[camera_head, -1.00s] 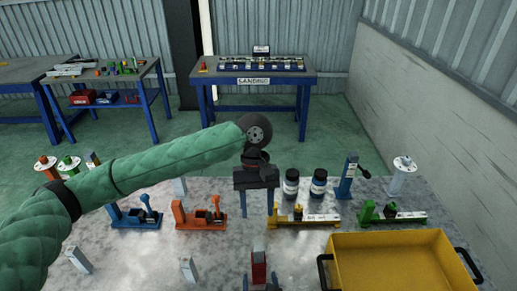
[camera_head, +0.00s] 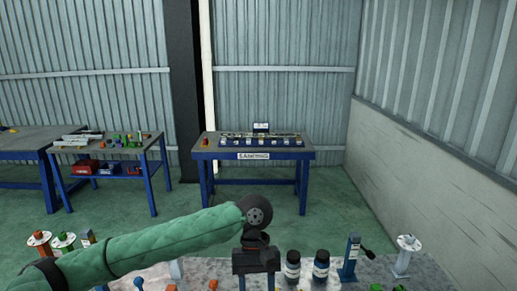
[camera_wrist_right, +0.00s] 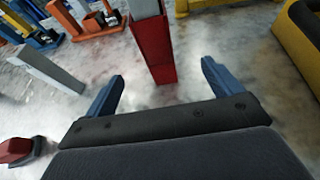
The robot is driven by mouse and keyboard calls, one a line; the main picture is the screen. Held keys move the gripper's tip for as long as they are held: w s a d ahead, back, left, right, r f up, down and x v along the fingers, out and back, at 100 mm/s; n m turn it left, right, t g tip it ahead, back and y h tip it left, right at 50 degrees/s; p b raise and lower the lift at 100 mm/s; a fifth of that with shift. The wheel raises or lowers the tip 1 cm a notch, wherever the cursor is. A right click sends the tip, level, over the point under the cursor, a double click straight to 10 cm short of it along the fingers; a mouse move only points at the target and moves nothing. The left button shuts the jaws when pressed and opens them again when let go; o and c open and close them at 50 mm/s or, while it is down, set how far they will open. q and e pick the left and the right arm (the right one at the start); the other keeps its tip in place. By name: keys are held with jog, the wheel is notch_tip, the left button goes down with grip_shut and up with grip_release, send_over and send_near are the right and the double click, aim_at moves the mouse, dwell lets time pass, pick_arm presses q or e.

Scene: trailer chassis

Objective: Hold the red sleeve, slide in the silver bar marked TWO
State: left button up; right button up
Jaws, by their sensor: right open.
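The red sleeve (camera_wrist_right: 152,50) shows in the right wrist view, with a grey-silver piece (camera_wrist_right: 145,8) at its upper end, cut by the frame edge. My right gripper (camera_wrist_right: 162,85) is open, its blue fingers apart, with the sleeve ahead of and between them, not gripped. In the head view my left gripper (camera_head: 256,283) points down over the bench, fingers apart and empty, tips near the bottom edge. My right gripper and the sleeve are outside the head view.
A yellow bin (camera_wrist_right: 298,35) stands at the right in the wrist view. A red-and-grey piece (camera_wrist_right: 20,150) is at lower left. Orange clamps (camera_wrist_right: 75,15) stand beyond. Two dark jars (camera_head: 320,266) and a blue post (camera_head: 351,258) are right of my left gripper.

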jog(key=v, duration=1.2)
jog(key=shift+s, duration=0.1)
